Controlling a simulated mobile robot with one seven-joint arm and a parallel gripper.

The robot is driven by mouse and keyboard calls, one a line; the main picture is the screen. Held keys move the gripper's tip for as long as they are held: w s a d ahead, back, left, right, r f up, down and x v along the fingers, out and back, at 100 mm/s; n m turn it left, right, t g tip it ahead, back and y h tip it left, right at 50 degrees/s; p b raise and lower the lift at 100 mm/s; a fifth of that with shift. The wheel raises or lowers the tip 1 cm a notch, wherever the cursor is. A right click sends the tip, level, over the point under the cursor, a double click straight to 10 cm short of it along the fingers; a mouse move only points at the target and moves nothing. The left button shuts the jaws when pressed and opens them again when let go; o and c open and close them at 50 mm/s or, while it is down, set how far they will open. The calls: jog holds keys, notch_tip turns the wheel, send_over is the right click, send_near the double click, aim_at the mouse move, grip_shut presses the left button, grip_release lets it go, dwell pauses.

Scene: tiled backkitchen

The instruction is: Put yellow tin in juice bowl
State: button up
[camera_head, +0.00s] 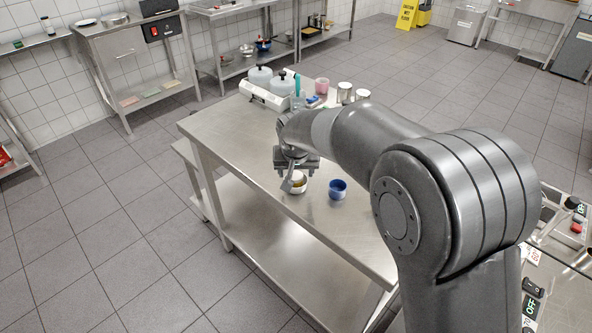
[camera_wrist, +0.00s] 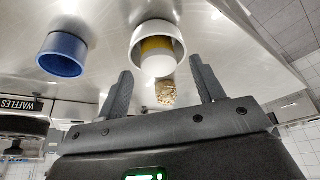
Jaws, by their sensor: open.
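A white bowl (camera_head: 299,189) stands near the front edge of the steel table, with something yellow inside. In the wrist view, which is upside down, the white bowl (camera_wrist: 174,33) holds a yellow-banded, white-ended thing (camera_wrist: 157,45) that looks like the yellow tin. My gripper (camera_head: 290,178) is just above this bowl. Its two fingers (camera_wrist: 162,72) are apart. A speckled tan thing (camera_wrist: 166,92) shows between them; I cannot tell what it is or whether it touches them. No juice marking is readable on the bowl.
A blue bowl (camera_head: 338,189) stands right of the white one, also in the wrist view (camera_wrist: 63,55). Farther back on the table (camera_head: 222,128) are a pink cup (camera_head: 322,86), metal tins (camera_head: 345,92) and a white double-pot appliance (camera_head: 262,97). The table's left part is clear.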

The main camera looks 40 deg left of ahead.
aim_at(296, 177)
dwell(0.3)
notch_tip(296, 177, up, 7)
dwell(0.5)
jog(key=w+d+r+m, duration=0.15)
jog(key=d+r, duration=0.25)
jog(key=d, duration=0.7)
jog(key=w+d+r+m+t+h, duration=0.1)
jog(key=w+d+r, duration=0.25)
jog(key=d, duration=0.75)
jog(key=w+d+r+m, duration=0.2)
jog(key=d+r, duration=0.2)
jog(key=d, duration=0.7)
jog(key=s+d+m+h, duration=0.1)
jog(key=s+d, duration=0.2)
jog(key=d, duration=0.5)
jog(key=s+d+m, duration=0.1)
jog(key=s+d, duration=0.3)
jog(key=d, duration=0.4)
jog(key=s+d+f+m+t+h, duration=0.1)
jog(key=s+d+f+m, duration=0.1)
jog(key=s+d, duration=0.8)
jog(key=shift+s+d+f, duration=0.3)
jog(key=shift+f, duration=0.55)
